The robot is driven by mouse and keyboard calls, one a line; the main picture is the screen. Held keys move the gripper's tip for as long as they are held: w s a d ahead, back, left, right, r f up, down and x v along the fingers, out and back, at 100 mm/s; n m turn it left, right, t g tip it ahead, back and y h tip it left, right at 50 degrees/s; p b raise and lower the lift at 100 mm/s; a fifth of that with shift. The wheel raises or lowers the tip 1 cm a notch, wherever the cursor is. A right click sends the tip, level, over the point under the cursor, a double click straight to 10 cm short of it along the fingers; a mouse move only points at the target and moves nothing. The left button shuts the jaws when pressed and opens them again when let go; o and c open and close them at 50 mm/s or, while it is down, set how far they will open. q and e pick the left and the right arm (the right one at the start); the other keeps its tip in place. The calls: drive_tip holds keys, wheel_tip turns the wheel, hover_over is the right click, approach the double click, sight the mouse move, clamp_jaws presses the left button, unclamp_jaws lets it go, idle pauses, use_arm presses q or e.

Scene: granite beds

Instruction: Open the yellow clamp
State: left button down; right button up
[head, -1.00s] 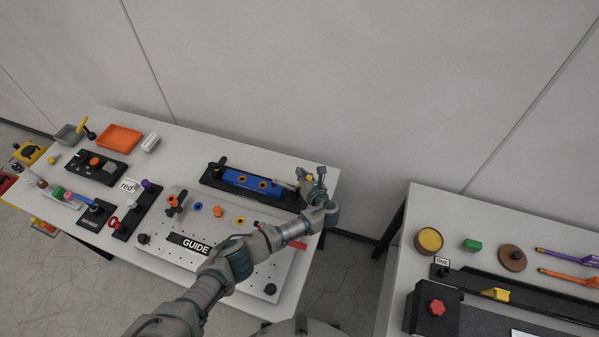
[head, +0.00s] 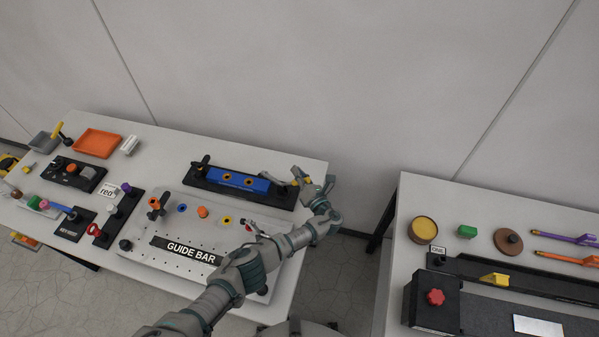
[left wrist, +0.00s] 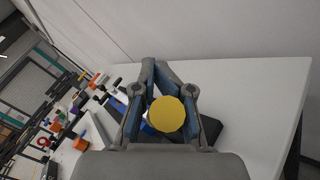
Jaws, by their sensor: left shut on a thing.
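The yellow clamp shows its yellow handle end (head: 295,183) at the right end of a black fixture base (head: 275,200). In the left wrist view its round yellow end (left wrist: 166,114) is large between the fingers. My left gripper (head: 308,187) is shut on the yellow clamp's handle. The fingers hide most of the clamp, so its exact lever angle is hard to tell. A blue block (head: 238,182) lies along the fixture. My right gripper is not in view.
A black clamp (head: 201,162) stands at the fixture's left end. The guide-bar plate (head: 180,240) lies in front, partly under my arm. An orange tray (head: 97,143) is at the back left. A gap separates this table from the right table (head: 408,210).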

use_arm(q)
drive_tip(key=shift+s+a+f, duration=0.15)
drive_tip(key=shift+f, duration=0.1)
drive_tip(key=c, duration=1.5)
unclamp_jaws()
drive_tip(key=shift+o, duration=1.1)
drive_tip(key=shift+s+r, duration=0.15)
drive_tip(key=shift+s+a+r, duration=0.1)
drive_tip(key=shift+a+r, duration=0.05)
drive_tip(key=shift+r, duration=0.05)
drive_tip(key=v, duration=1.2)
drive_tip(key=shift+f, duration=0.1)
